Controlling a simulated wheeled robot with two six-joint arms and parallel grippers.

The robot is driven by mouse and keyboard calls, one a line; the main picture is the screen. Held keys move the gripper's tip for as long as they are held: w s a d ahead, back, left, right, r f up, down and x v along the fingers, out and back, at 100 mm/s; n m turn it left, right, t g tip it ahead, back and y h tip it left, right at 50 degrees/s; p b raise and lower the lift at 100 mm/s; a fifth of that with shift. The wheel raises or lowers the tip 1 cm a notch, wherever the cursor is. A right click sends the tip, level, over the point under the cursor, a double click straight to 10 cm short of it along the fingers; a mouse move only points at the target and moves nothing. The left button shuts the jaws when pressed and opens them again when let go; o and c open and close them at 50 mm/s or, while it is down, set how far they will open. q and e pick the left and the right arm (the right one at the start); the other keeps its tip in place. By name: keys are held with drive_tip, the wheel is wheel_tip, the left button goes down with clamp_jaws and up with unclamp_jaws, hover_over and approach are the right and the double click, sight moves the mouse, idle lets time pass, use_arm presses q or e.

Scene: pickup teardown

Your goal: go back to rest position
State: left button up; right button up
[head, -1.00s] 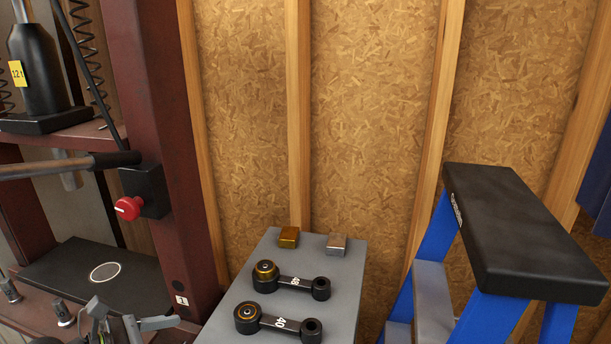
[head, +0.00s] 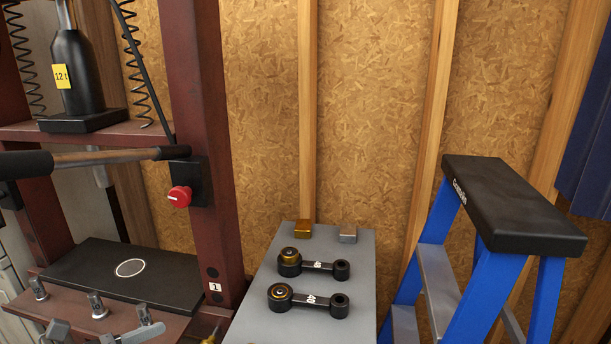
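My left gripper (head: 100,334) shows only in part at the bottom left edge of the head view. Its two grey fingers look spread apart, with nothing seen between them. It is in front of the lower bed of the red press (head: 212,130), and the rest of it is cut off by the frame. My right gripper is not in view.
A grey bench (head: 262,322) holds two black link arms (head: 318,267) (head: 312,301), a brass block (head: 302,231) and a silver block (head: 348,234). A blue step ladder (head: 437,285) stands at the right. The press has a lever handle (head: 110,156) and red knob (head: 180,196).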

use_arm(q)
drive_tip(key=s+a+r+n+t+y, duration=0.1)
drive_tip(key=a+r+n+t+y, duration=0.3)
drive_tip(key=n, duration=0.6)
drive_tip(key=a+r+n+t+y, duration=0.1)
drive_tip(key=a+n+t+y, duration=0.2)
drive_tip(key=n+t+y, duration=0.55)
drive_tip(key=s+a+f+n+g+y, duration=0.55)
drive_tip(key=a+f+n+g, duration=0.35)
drive_tip(key=n, duration=0.8)
drive_tip(key=s+d+f+n+g+h, duration=0.2)
drive_tip(key=s+d+f+n+g, duration=0.25)
drive_tip(key=s+f, duration=0.35)
drive_tip(key=s+d+f+n+g+h, duration=0.35)
drive_tip(key=s+d+f+g, duration=0.25)
drive_tip(key=s+f, duration=0.3)
wheel_tip(320, 180, down, 23)
drive_tip(key=a+g+p, duration=0.1)
drive_tip(key=a+g, duration=0.1)
drive_tip(key=s+d+f+p, duration=0.1)
drive_tip(key=s+f, duration=1.3)
drive_tip(key=shift+s+f+g, duration=0.25)
drive_tip(key=shift+f+g, duration=0.1)
drive_tip(key=shift+g, duration=0.05)
use_arm(e)
drive_tip(key=r, duration=0.2)
drive_tip(key=shift+s+a+r, duration=0.2)
drive_tip(key=shift+r, duration=0.1)
